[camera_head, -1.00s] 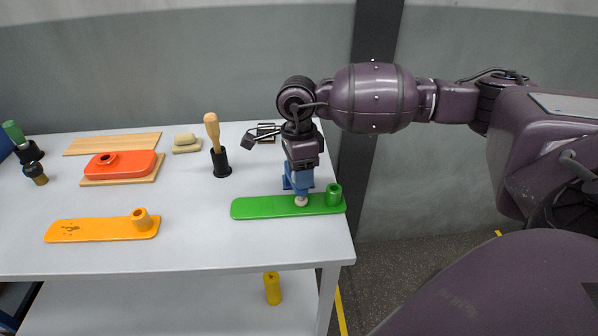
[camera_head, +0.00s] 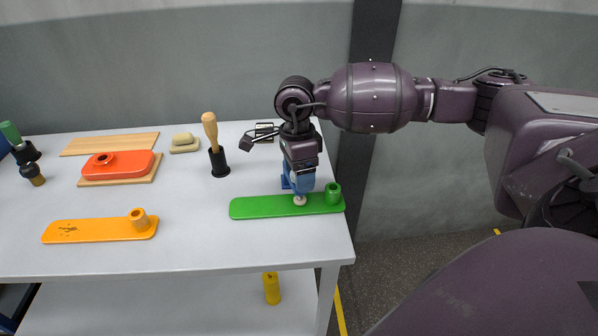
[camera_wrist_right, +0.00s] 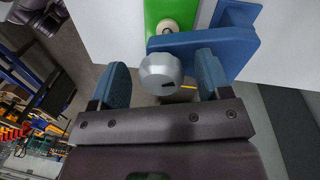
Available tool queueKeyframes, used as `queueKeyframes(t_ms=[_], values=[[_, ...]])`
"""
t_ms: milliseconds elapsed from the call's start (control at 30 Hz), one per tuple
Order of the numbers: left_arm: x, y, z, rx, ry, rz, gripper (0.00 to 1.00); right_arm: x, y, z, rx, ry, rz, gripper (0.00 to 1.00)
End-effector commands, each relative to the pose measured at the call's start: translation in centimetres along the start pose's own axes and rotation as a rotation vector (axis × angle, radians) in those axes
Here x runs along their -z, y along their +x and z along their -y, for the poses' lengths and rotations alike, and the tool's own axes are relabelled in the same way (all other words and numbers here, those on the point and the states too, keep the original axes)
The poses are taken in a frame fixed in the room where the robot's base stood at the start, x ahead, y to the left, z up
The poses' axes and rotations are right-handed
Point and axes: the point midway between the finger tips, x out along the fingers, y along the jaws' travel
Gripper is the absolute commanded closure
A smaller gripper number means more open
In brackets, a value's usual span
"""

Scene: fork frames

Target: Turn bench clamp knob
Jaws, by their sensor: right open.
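The blue bench clamp (camera_wrist_right: 205,46) shows in the right wrist view as a flat blue plate with a silvery round knob (camera_wrist_right: 161,73) in front of it. My right gripper (camera_wrist_right: 162,62) is open, with one blue finger on each side of the knob and a visible gap to each. In the head view my right gripper (camera_head: 299,184) points down at the right end of the table, behind the green board (camera_head: 262,207). It and the wrist hide most of the clamp there, and the knob cannot be made out. My left gripper is not in view.
A pale round piece (camera_wrist_right: 168,26) sits on the green board, near the clamp. A wooden-handled tool (camera_head: 211,130) in a black holder stands left of my gripper. An orange board (camera_head: 90,231) lies at front left. The table's right edge is close to the clamp.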

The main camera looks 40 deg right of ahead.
Motion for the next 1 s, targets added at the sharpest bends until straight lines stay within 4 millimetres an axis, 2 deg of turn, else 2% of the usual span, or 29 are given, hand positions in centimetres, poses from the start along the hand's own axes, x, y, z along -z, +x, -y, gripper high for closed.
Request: queueKeyframes(t_ms=[133, 267, 500, 700, 1000], values=[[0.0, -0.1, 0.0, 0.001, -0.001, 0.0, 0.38, 0.0, -0.5, 0.1, 0.004, 0.0, 0.001, 0.29], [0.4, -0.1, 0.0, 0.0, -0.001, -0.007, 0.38, 0.0, -2.1, 0.1, 0.005, 0.0, 0.001, 0.29], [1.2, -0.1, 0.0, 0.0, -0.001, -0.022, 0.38, 0.0, -6.5, 0.0, 0.006, 0.0, 0.002, 0.29], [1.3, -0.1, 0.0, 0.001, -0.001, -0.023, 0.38, 0.0, -9.4, 0.0, 0.004, 0.0, 0.001, 0.29], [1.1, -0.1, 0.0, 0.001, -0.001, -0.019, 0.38, 0.0, -10.8, 0.0, 0.0, 0.0, 0.0, 0.29]])
